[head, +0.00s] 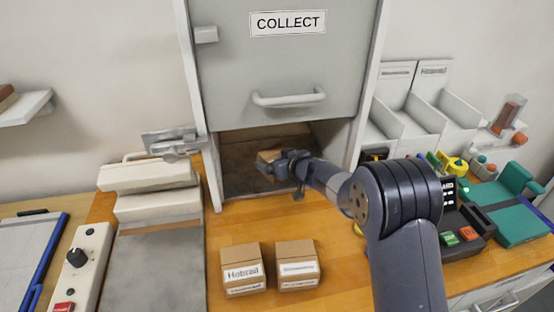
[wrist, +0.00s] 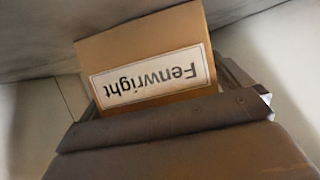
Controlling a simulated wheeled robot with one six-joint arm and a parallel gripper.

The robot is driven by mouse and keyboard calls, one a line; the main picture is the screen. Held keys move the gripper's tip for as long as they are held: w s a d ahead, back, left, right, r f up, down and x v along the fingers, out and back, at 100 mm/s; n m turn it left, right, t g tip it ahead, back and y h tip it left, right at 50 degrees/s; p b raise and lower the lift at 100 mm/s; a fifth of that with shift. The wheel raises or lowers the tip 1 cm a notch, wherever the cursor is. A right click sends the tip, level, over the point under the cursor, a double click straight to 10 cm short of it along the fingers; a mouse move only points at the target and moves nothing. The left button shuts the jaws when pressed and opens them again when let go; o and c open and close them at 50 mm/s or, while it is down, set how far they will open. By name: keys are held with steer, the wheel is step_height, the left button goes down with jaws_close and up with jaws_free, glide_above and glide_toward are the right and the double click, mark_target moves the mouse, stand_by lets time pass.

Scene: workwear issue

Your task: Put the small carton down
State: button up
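The small carton (head: 267,157) is brown cardboard and sits inside the open compartment under the COLLECT door (head: 287,60). In the wrist view the small carton (wrist: 145,62) shows a white label reading "Fenwright", upside down. My gripper (head: 280,165) reaches into the compartment from the right and is shut on the carton, with finger edges at both its sides in the wrist view. Part of the carton is hidden behind my gripper. I cannot tell whether its underside touches the compartment floor (head: 240,180).
Two labelled cartons, a left one (head: 242,270) and a right one (head: 297,266), stand on the wooden counter (head: 225,225) before the compartment. The raised door, side walls and back wall surround my gripper. White bins (head: 405,120) stand to the right.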

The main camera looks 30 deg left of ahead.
steer(key=shift+r, duration=0.2)
steer(key=v, duration=1.2)
steer(key=shift+b, duration=0.45)
steer(key=shift+s+f, duration=0.1)
steer(key=shift+s, duration=0.05)
